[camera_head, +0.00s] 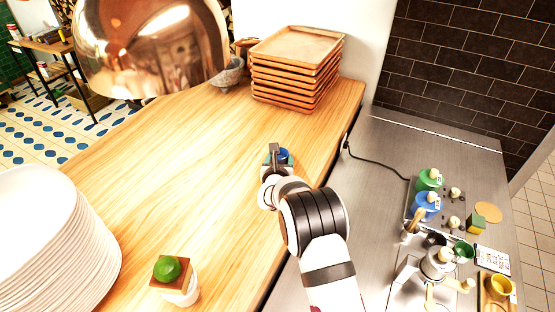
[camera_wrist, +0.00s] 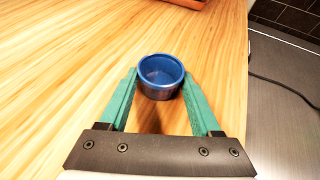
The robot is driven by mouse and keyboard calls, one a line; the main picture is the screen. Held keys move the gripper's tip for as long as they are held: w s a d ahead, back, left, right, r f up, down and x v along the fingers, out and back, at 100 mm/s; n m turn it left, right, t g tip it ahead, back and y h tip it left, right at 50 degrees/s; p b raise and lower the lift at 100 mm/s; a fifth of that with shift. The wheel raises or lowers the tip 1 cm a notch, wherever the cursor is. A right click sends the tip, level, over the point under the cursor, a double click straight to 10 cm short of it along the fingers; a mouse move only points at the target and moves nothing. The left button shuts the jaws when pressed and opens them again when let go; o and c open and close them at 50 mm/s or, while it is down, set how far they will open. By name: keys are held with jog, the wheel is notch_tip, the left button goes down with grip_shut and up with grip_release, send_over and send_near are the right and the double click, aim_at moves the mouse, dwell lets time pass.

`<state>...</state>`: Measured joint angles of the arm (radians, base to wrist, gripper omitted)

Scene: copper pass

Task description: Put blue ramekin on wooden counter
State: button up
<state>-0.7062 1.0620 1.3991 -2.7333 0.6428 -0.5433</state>
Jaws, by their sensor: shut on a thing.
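The blue ramekin (camera_wrist: 161,72) is a small round cup, upright and seemingly empty, between the green fingers of my gripper (camera_wrist: 160,90) in the wrist view. The fingers are shut on its two sides. In the head view the ramekin (camera_head: 284,155) shows as a bit of blue beside my gripper (camera_head: 277,160), which partly hides it. Both are over the wooden counter (camera_head: 190,150), near its right edge. I cannot tell whether the ramekin's base touches the wood.
A stack of wooden trays (camera_head: 297,65) stands at the far end. White plates (camera_head: 50,240) are at left, and a white cup with a green item (camera_head: 172,275) is in front. A copper lamp (camera_head: 150,45) hangs above. A steel counter (camera_head: 390,150) with bottles adjoins at right. The wooden counter's middle is clear.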

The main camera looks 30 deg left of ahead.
jog(key=o, duration=1.4)
